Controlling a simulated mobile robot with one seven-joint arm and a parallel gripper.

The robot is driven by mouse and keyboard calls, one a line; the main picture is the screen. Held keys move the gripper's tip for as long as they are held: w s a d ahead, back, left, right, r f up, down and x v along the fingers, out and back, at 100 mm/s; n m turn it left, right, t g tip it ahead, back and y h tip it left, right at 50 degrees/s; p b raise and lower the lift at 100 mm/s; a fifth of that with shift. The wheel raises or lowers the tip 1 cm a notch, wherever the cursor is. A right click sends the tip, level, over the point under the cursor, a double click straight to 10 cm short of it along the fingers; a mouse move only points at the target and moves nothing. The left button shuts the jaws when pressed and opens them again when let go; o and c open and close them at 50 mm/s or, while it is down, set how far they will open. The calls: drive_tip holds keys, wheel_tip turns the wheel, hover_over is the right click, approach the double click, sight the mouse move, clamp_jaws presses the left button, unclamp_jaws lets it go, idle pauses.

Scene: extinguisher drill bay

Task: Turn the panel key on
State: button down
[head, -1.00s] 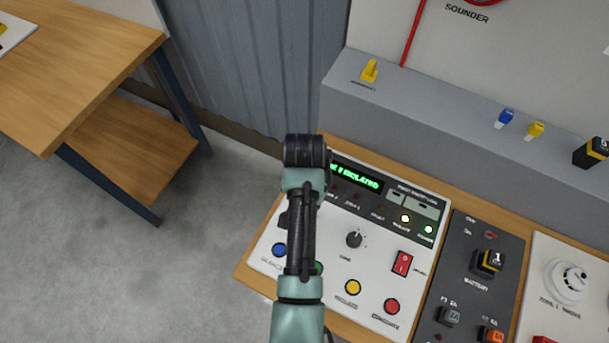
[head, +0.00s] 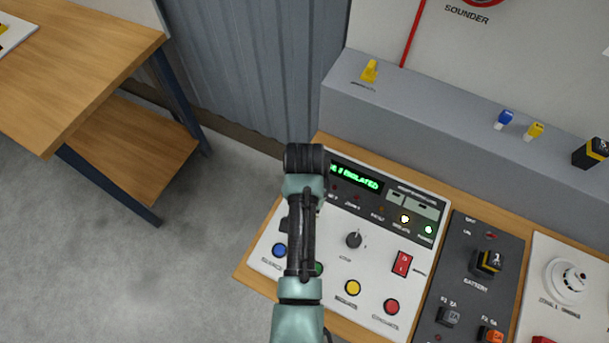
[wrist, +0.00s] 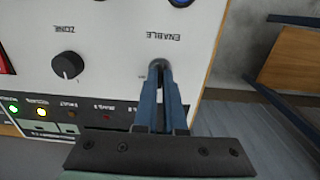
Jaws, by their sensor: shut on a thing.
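The white control panel (head: 378,268) lies on a wooden bench, and my arm covers part of it in the head view. In the wrist view, the panel (wrist: 112,25) shows a spot labelled ENABLE, upside down. My gripper (wrist: 158,68) is at this spot with its blue fingers closed together on a small key (wrist: 158,63). The fingers hide most of the key, so its turn angle cannot be read. The gripper and key are hidden behind my arm in the head view.
A black ZONE knob (head: 353,240) sits beside the ENABLE spot. A red rocker switch (head: 402,264), a yellow button (head: 352,287) and a red button (head: 391,306) are close by. The green display (head: 357,176) reads ISOLATED. A wooden table (head: 80,60) stands at left.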

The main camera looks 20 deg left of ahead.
drive_tip(key=shift+m, duration=0.3)
drive_tip(key=m+p, duration=0.2)
drive_tip(key=m, duration=0.2)
drive_tip(key=shift+r+p, duration=0.15)
drive_tip(key=shift+p, duration=0.15)
drive_tip(key=m+p, duration=0.1)
drive_tip(key=m, duration=0.3)
drive_tip(key=shift+w+m+p, duration=0.1)
drive_tip(key=shift+m+p, duration=0.25)
drive_tip(key=shift+m, duration=1.25)
drive_tip(key=c, duration=1)
unclamp_jaws()
wheel_tip(320, 180, up, 13)
drive_tip(key=b, duration=0.2)
